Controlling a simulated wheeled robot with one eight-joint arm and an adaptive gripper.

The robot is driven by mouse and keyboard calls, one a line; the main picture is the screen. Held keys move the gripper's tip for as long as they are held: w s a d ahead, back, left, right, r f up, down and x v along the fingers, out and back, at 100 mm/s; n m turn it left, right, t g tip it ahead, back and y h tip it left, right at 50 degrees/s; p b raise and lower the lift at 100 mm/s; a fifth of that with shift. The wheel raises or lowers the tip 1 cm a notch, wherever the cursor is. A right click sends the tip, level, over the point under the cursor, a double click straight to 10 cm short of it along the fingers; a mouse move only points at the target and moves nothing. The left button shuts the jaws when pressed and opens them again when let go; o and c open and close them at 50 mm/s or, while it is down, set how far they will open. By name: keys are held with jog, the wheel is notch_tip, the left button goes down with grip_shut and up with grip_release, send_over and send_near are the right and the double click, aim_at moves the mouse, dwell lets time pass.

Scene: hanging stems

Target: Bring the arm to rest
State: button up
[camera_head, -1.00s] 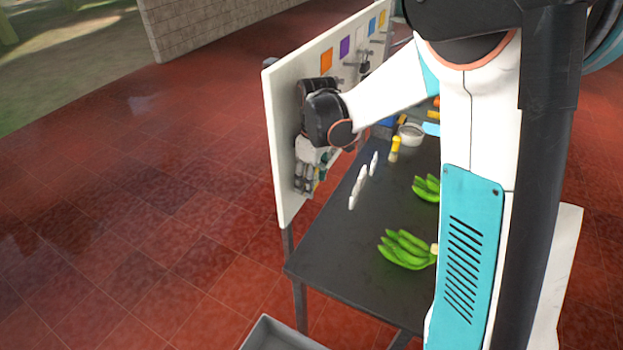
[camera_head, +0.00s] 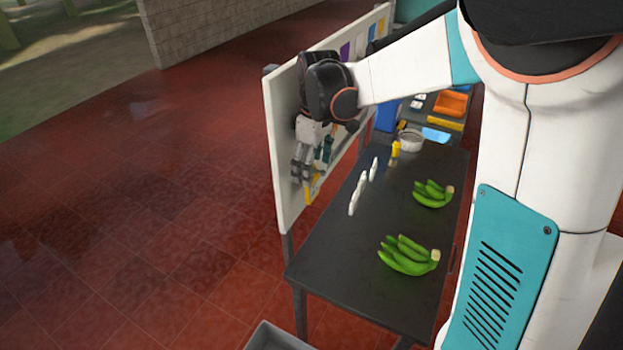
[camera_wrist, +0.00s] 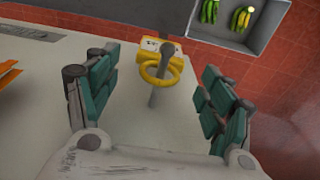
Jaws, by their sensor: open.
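My gripper (camera_head: 308,160) is close to the white upright board (camera_head: 283,150) in the head view, its fingers pointing down. In the wrist view my gripper (camera_wrist: 158,98) is open, with its green-padded fingers wide apart. Between and beyond them a yellow ring-shaped piece (camera_wrist: 160,72) hangs around a grey peg on the board. The ring appears apart from both fingers. I cannot tell how far it is from the fingertips. In the head view my gripper hides part of the board.
A dark table (camera_head: 340,270) right of the board holds two green banana bunches (camera_head: 433,193) (camera_head: 408,255), a bowl (camera_head: 410,140) and an orange tray (camera_head: 451,103). A grey crate (camera_head: 272,335) stands in front; in the wrist view the crate (camera_wrist: 262,42) holds bananas. The floor to the left is free.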

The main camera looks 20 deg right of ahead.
notch_tip(320, 180, up, 5)
jog(key=shift+s+d+r, duration=0.1)
jog(key=shift+d, duration=0.05)
jog(key=s+f+m+t+b, duration=0.6)
jog(key=s+f+m+b, duration=0.3)
jog(key=s+f+b, duration=1)
jog(key=s+b, duration=0.1)
jog(key=s, duration=0.2)
jog(key=shift+d+f+t+b, duration=0.15)
jog(key=shift+d+t+b, duration=0.2)
jog(key=shift+t+b, duration=0.05)
